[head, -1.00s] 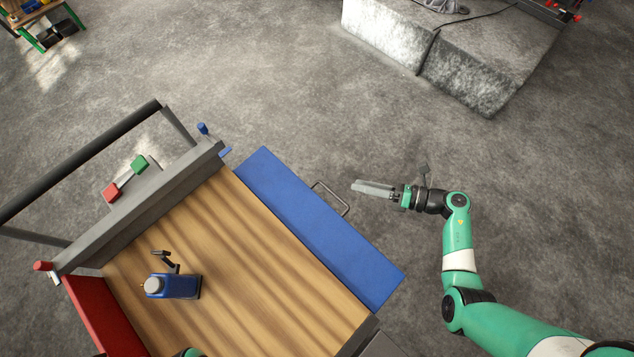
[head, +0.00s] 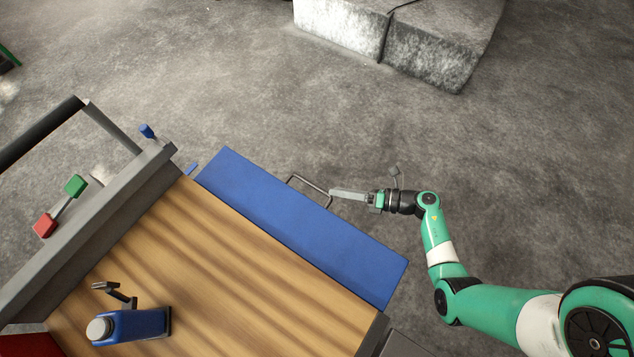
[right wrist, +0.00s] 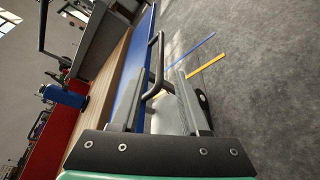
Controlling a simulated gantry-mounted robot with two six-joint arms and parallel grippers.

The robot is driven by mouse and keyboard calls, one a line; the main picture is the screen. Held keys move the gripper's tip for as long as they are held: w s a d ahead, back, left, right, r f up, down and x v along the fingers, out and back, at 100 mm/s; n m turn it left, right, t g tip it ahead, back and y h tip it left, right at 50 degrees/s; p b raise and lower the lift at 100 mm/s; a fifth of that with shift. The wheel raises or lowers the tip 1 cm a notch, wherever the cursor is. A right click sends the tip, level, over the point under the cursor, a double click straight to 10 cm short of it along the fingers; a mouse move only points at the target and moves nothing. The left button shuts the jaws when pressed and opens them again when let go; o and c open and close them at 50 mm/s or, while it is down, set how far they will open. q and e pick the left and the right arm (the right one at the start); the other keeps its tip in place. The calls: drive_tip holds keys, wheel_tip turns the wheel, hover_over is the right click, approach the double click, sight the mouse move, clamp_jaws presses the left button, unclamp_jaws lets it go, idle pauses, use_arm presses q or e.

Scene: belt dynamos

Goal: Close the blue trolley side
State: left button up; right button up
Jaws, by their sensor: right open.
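The blue trolley side (head: 300,230) is folded out from the right edge of the wooden trolley deck (head: 220,270), looking about level with it. A thin metal handle (head: 309,187) juts from its outer edge. My right gripper (head: 333,194) is right at the outer end of this handle. In the right wrist view, my right gripper (right wrist: 160,72) is open, and the handle (right wrist: 157,62) rises between and just ahead of its fingers. Contact cannot be told. The blue side also shows in the right wrist view (right wrist: 132,80). My left gripper is not in view.
A blue bottle-like tool (head: 130,324) stands on the deck. A grey end panel (head: 90,235) with red and green blocks and a dark push bar (head: 40,132) is at the left. Concrete blocks (head: 400,40) stand far back.

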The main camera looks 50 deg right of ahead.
sight(317, 187)
drive_tip(key=b+x, duration=0.2)
drive_tip(key=x, duration=0.4)
drive_tip(key=shift+w+a+f, duration=0.15)
drive_tip(key=shift+w+f, duration=0.1)
drive_tip(key=shift+w, duration=0.05)
drive_tip(key=shift+w+a, duration=0.15)
drive_tip(key=shift+w, duration=0.2)
drive_tip(key=shift+r, duration=0.1)
clamp_jaws()
idle(0.6)
